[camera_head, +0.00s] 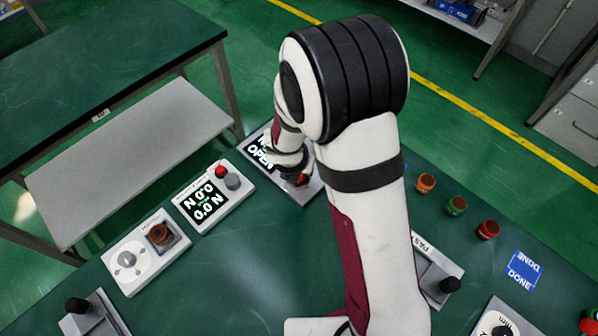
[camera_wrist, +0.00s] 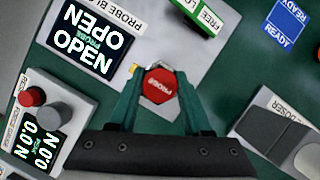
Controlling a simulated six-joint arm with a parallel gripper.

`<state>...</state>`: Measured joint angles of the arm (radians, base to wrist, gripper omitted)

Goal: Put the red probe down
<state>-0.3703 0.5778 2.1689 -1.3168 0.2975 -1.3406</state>
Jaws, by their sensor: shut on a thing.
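The red probe (camera_wrist: 160,86), its top marked PROBE, sits between the two green fingers of my gripper (camera_wrist: 160,80) in the wrist view. The fingers are shut on it. In the head view a bit of the red probe (camera_head: 295,180) shows under my wrist, over the near part of the probe block (camera_head: 312,186); the fingers are hidden there. The probe block (camera_wrist: 140,45) lies beyond the probe in the wrist view, and its display (camera_wrist: 87,40) reads OPEN. I cannot tell whether the probe touches the block.
A gauge box (camera_head: 232,205) with red and grey knobs reads 0.0 N at left. Another white device (camera_head: 133,270) stands nearer. Orange (camera_head: 426,183), green (camera_head: 456,205) and red (camera_head: 488,229) jars stand at right, near a blue DONE card (camera_head: 522,270). A blue READY card (camera_wrist: 287,20) shows in the wrist view.

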